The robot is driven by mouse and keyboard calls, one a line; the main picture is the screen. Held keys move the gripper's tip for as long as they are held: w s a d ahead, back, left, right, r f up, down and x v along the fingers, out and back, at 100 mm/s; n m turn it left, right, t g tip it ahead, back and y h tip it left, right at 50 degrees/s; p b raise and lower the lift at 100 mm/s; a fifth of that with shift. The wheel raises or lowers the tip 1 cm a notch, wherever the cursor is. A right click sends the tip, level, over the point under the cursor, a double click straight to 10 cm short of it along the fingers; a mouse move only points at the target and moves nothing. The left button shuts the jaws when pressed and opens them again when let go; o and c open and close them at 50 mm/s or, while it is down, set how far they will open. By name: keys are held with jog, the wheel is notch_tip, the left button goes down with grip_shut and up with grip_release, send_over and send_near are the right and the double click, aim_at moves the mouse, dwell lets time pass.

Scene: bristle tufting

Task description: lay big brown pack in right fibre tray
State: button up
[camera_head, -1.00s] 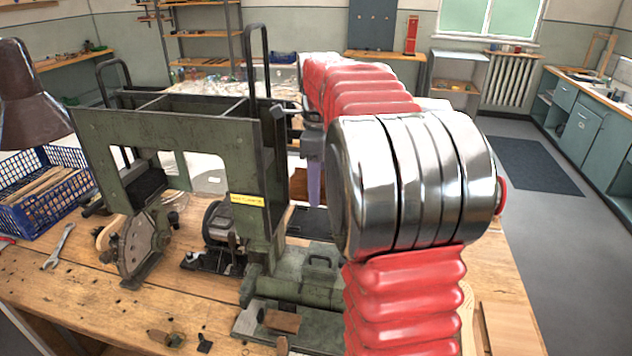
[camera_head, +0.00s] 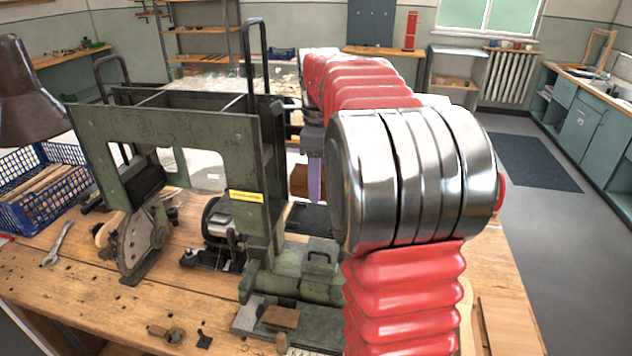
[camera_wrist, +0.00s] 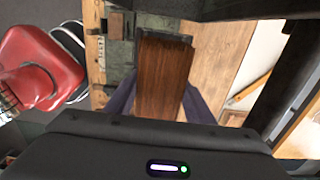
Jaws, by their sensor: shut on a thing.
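My gripper (camera_wrist: 158,98) is shut on the big brown pack (camera_wrist: 163,75), a long brown block with streaks along it, seen between two purple fingers in the wrist view. In the head view one purple finger of my gripper (camera_head: 315,178) hangs behind my chrome arm joint. Part of the brown pack (camera_head: 299,181) shows just left of that finger, right of the green machine (camera_head: 170,140). The machine has an open-topped trough with dividers along its top. I cannot tell for certain which compartment is the right fibre tray, and its floor is hidden.
Tall black hoop handles (camera_head: 258,55) rise from the machine beside my arm. A blue crate (camera_head: 45,190) and a lamp (camera_head: 27,95) stand at the left. A wrench (camera_head: 58,244) and small parts lie on the wooden bench (camera_head: 60,290). A small brown block (camera_head: 281,317) lies in front.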

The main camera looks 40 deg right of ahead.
jog(key=shift+f, duration=1.4)
dwell(2.4)
jog(key=o, duration=1.2)
jog(key=shift+o, duration=0.7)
jog(key=shift+o, duration=1.4)
jog(key=shift+r, duration=0.1)
jog(key=shift+r, duration=3.9)
